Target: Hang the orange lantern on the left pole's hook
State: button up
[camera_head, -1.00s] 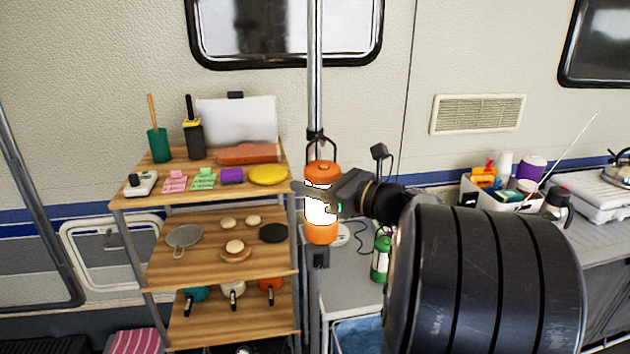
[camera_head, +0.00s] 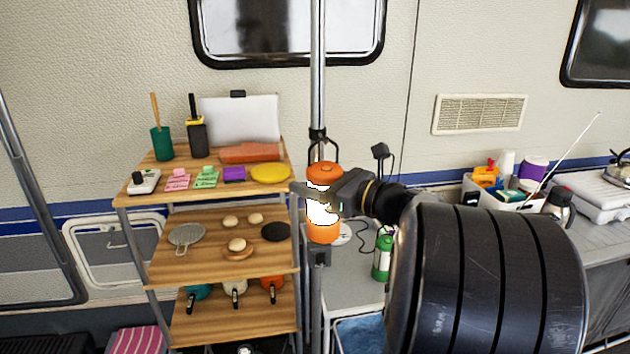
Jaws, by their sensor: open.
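The orange lantern (camera_head: 323,232), with orange top and base and a bright white middle, is upright against the metal pole (camera_head: 317,70) in the middle of the view. Its dark wire handle rises to a dark fitting (camera_head: 317,134) on the pole, where the hook is. The handle appears to meet it, but the contact is too small to make out. My gripper (camera_head: 312,201) comes in from the right at the lantern's middle. It is open, its dark fingers still around or beside the lantern body and hiding part of it.
A wooden shelf unit (camera_head: 210,257) with small goods stands just left of the lantern. A green lantern (camera_head: 382,258) stands on the counter below my gripper. Another metal pole (camera_head: 12,150) is at the far left. The trailer wall is behind.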

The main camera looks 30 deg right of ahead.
jog(key=shift+d+r, duration=0.1)
jog(key=shift+d, duration=0.15)
jog(key=shift+s+d, duration=0.3)
jog(key=shift+s, duration=0.05)
jog(key=b+v, duration=0.2)
jog(key=v, duration=0.7)
jog(key=shift+s, duration=0.4)
jog(key=shift+a, duration=0.15)
jog(key=shift+d+p+x, duration=0.15)
jog(key=shift+p+x, duration=0.3)
jog(key=shift+x, duration=2)
jog(key=shift+d+p+x, duration=0.15)
jog(key=shift+p+x, duration=0.25)
jog(key=shift+x, duration=2.05)
jog(key=shift+w, duration=0.1)
